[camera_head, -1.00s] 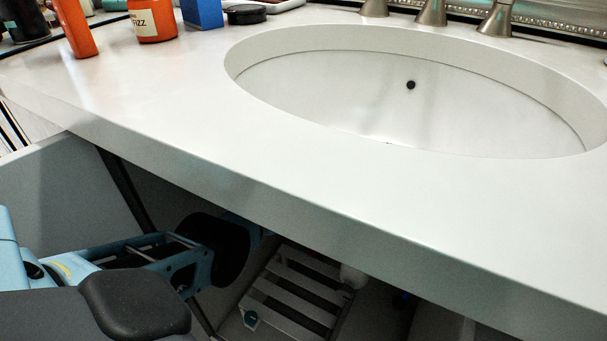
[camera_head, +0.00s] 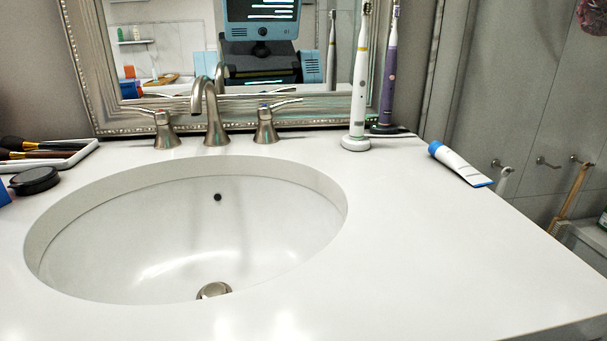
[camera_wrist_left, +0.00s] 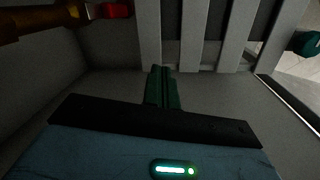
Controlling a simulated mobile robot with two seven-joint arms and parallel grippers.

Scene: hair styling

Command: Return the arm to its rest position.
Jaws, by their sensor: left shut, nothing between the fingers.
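My left gripper (camera_wrist_left: 163,88) shows in the left wrist view. Its dark fingers are together with nothing between them, above a dark band and a blue-grey body with a lit green bar. It points at a dim space with pale slats behind it, and I see no contact with them. Neither of my arms shows in the head view now. My right gripper is in no view.
The head view shows a white countertop (camera_head: 430,265) with an oval sink (camera_head: 150,235) and a faucet (camera_head: 210,115). Two electric toothbrushes (camera_head: 357,90) stand behind, and a tube (camera_head: 462,165) lies at right. Pale slats (camera_wrist_left: 193,35) show in the wrist view.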

